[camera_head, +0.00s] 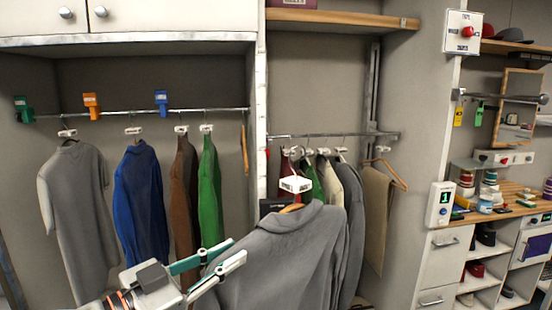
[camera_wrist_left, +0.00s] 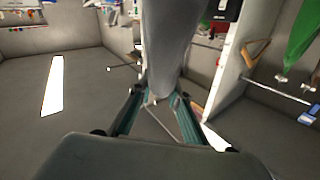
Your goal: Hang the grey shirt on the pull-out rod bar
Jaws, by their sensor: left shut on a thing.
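A grey shirt (camera_head: 285,265) on a wooden hanger with a white block (camera_head: 296,184) at its top fills the lower middle of the head view, in front of the middle bay. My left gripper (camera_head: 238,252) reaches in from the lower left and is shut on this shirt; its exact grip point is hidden. In the left wrist view, grey cloth (camera_wrist_left: 174,45) rises beyond the fingers (camera_wrist_left: 160,100). A short metal rod (camera_head: 500,98) stands out at the right wall; I cannot tell for sure whether it is the pull-out bar. My right gripper is not in view.
Another grey shirt (camera_head: 75,205), a blue one (camera_head: 140,205), a brown one and a green one hang on the left rail (camera_head: 200,111). The middle rail (camera_head: 360,135) holds several garments. A divider (camera_head: 258,120) separates the bays. Shelves with small goods stand at right.

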